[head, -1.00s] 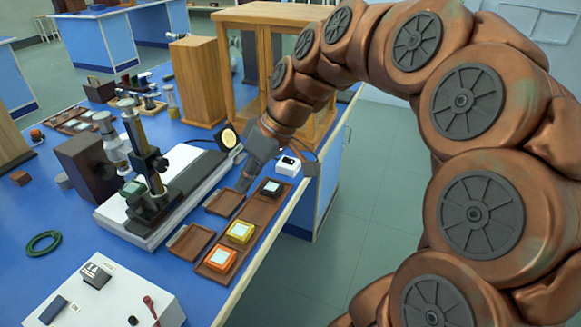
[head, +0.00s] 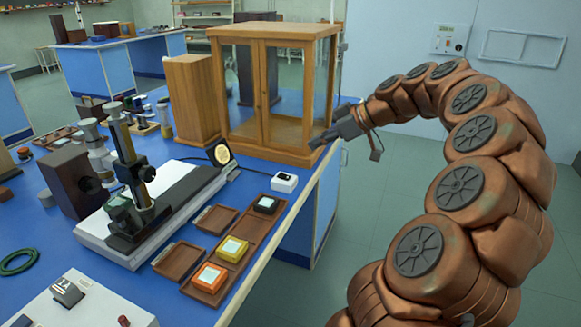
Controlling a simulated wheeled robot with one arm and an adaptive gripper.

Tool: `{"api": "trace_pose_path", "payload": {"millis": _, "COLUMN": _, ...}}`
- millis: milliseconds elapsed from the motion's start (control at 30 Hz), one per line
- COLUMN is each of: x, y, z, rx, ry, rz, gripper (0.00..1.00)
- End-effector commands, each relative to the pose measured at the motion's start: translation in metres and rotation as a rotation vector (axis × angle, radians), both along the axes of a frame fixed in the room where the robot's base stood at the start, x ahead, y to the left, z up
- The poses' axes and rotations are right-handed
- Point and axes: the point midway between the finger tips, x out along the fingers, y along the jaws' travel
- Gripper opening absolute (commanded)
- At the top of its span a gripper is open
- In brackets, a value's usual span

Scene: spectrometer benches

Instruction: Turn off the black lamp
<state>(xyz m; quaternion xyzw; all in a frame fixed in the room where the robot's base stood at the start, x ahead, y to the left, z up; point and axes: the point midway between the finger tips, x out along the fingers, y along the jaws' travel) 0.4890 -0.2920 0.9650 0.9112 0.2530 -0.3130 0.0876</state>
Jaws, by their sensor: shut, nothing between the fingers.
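The black lamp (head: 221,155) stands at the far end of the long grey-white bench instrument (head: 178,197); its round face is pale yellow and looks lit. A cable runs from it toward a small white switch box (head: 285,182) with a dark spot on its front, near the table's right edge. How its switch is set is too small to tell. My gripper (head: 316,143) is shut and empty. In the picture it is above and right of the switch box, in front of the wooden cabinet's right side, apart from the box.
A glass-fronted wooden cabinet (head: 273,84) stands behind the lamp. Brown trays (head: 251,236) with orange, yellow and black-framed pieces lie in front of the switch box. A white control box (head: 95,304) is at the front left. The floor right of the table is clear.

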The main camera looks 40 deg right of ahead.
Motion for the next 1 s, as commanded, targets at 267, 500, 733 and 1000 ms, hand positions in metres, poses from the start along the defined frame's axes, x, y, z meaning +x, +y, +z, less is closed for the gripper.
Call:
{"api": "trace_pose_path", "payload": {"millis": 267, "x": 0.019, "y": 0.013, "z": -0.019, "rx": 0.003, "ry": 0.006, "rz": 0.002, "gripper": 0.00}}
{"api": "trace_pose_path", "payload": {"millis": 500, "x": 0.047, "y": 0.030, "z": -0.044, "rx": 0.003, "ry": 0.005, "rz": 0.002, "gripper": 0.00}}
{"api": "trace_pose_path", "payload": {"millis": 733, "x": 0.068, "y": 0.043, "z": -0.072, "rx": 0.002, "ry": 0.005, "rz": 0.003, "gripper": 0.00}}
{"api": "trace_pose_path", "payload": {"millis": 1000, "x": 0.071, "y": 0.043, "z": -0.098, "rx": 0.001, "ry": 0.003, "rz": 0.000, "gripper": 0.00}}
